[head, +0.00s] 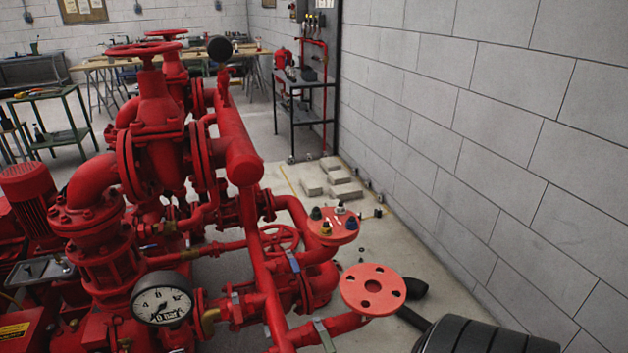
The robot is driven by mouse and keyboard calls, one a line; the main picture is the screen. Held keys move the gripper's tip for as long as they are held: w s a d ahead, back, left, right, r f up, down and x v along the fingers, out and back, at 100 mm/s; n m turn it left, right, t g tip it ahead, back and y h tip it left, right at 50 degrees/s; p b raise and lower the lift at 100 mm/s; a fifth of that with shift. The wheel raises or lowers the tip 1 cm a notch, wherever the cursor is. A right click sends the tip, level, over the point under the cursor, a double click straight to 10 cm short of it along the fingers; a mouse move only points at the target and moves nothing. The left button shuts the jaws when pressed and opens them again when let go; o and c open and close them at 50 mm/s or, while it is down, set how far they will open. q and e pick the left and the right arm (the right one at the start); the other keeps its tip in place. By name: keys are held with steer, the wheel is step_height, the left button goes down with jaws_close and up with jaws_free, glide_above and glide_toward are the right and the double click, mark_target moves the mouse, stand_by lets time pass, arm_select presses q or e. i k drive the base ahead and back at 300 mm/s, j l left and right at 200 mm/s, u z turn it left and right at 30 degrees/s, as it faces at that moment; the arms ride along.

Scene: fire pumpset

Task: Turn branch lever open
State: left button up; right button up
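The red pumpset (150,130) fills the left and middle of the head view. Several small levers sit on its lower pipes.
A pressure gauge (162,299) faces me at the front. A red plate (333,225) carries small fittings. A black ribbed object (485,338) fills the bottom right. A grey block wall (480,150) bounds the right, with bare floor (440,265) beside it.

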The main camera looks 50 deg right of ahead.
mark_target(296, 268)
steer(key=z, duration=0.4)
steer(key=i+z, duration=0.15)
steer(key=z, duration=0.65)
steer(key=i+z, duration=0.1)
steer(key=z, duration=0.25)
steer(key=k+u, duration=0.25)
